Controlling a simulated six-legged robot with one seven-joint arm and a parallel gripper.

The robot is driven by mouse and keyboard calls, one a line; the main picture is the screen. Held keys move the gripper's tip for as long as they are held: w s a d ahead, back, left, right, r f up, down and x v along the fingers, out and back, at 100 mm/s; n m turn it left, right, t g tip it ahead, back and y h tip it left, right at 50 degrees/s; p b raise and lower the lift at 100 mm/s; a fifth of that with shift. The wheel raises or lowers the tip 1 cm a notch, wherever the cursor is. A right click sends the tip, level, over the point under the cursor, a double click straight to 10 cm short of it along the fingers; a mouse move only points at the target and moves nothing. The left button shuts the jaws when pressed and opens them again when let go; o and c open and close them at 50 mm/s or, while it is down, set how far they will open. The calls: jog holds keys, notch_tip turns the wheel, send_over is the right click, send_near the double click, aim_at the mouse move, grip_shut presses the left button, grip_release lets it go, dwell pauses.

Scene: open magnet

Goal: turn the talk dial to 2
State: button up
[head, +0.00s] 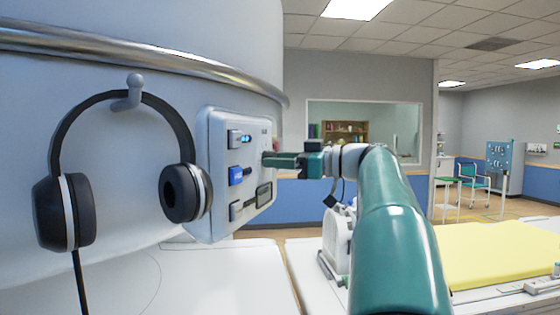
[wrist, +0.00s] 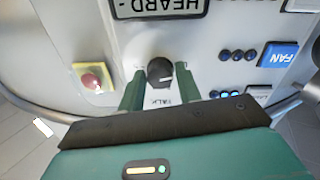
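The talk dial (wrist: 160,72) is a small black knob on the white panel, with a light mark pointing roughly right in the wrist view. The TALK label beside it is partly covered, and the numbers around it are too small to read. My gripper (wrist: 161,76) is open, with one green finger on each side of the dial. I cannot tell whether the fingers touch it. In the head view, my gripper (head: 266,159) is at the right part of the control panel (head: 216,222), and the dial is hidden there.
The wrist view shows a red button (wrist: 92,82) on a yellow base, a blue FAN button (wrist: 279,54) and an upside-down HEARD plate (wrist: 160,8). Headphones (head: 76,212) hang on a hook left of the panel. A yellow-topped bed (head: 500,254) stands at right.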

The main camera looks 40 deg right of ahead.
jog(key=c, duration=0.6)
jog(key=shift+o, duration=0.2)
jog(key=shift+m, duration=0.5)
jog(key=shift+r+m, duration=0.1)
jog(key=shift+m, duration=7.1)
jog(key=shift+s, duration=0.1)
